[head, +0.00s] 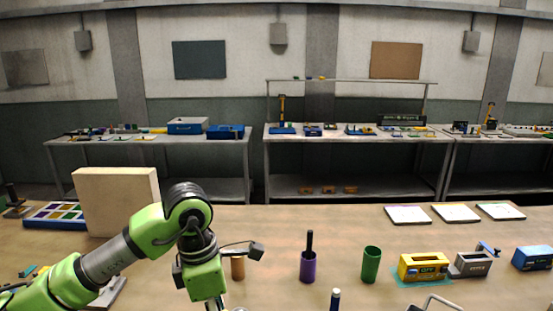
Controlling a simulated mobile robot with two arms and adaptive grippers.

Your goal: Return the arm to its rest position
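My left arm (120,255), green and dark grey, reaches in from the lower left and bends down at the wrist. My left gripper (214,303) points down at the bottom edge, and its fingertips are cut off, so I cannot tell whether it is open or shut or holds anything. An orange-brown cylinder (238,268) stands just to the right of the wrist, partly behind a dark attachment on it. My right gripper is not in view.
On the table stand a beige block (116,200), a compartment tray (58,214), a purple cup (308,267) with a dark rod, a green cup (371,264), a yellow box (422,267), a grey box (471,264) and a blue box (533,257). White pads (408,215) lie at the back right.

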